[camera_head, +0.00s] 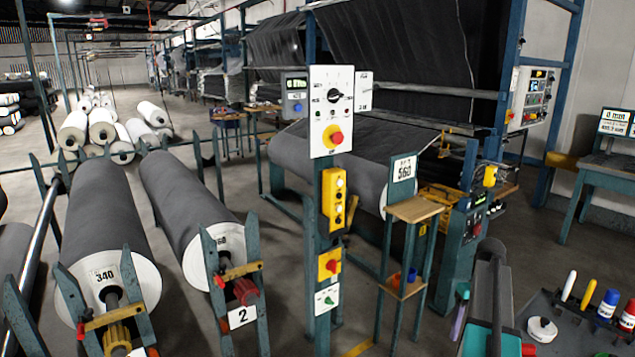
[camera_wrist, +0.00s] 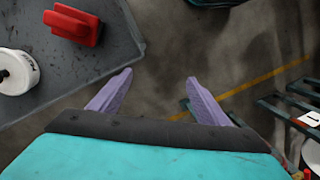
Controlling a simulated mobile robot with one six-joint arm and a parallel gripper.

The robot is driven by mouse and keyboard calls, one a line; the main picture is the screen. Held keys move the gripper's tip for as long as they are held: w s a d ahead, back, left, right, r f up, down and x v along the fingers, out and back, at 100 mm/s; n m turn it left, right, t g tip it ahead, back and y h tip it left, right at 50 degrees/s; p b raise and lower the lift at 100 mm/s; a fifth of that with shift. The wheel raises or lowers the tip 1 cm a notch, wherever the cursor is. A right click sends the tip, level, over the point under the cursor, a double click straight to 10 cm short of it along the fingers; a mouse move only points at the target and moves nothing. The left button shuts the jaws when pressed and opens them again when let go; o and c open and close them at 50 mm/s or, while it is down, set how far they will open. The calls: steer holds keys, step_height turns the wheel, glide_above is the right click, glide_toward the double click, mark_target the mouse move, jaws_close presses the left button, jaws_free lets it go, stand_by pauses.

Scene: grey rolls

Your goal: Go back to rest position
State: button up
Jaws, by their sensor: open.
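My gripper (camera_wrist: 160,82) shows in the wrist view with two purple fingers spread wide apart. Nothing is between them, and bare concrete floor lies below. The teal gripper body fills the bottom of that view. In the head view, part of my arm shows at the lower right, beside a dark tray (camera_head: 563,338).
Grey fabric rolls (camera_head: 103,210) on teal stands are left; a control post (camera_head: 331,200) stands mid-view.

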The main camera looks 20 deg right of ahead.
steer(key=a+f+n+g, duration=0.2)
steer(key=a+f, duration=1)
steer(key=a, duration=0.3)
steer(key=a+f+n+g, duration=0.2)
steer(key=a+f, duration=0.9)
steer(key=a, duration=0.3)
steer(key=s+a+f, duration=0.8)
steer(key=s+a, duration=0.1)
steer(key=s, duration=0.1)
steer(key=s+a+f+m+h, duration=0.1)
steer(key=s+a+f, duration=0.7)
steer(key=s, duration=0.3)
steer(key=shift+s+a+f, duration=0.25)
steer(key=shift+s+a, duration=0.05)
steer(key=shift+a, duration=0.4)
steer(key=shift+o, duration=0.3)
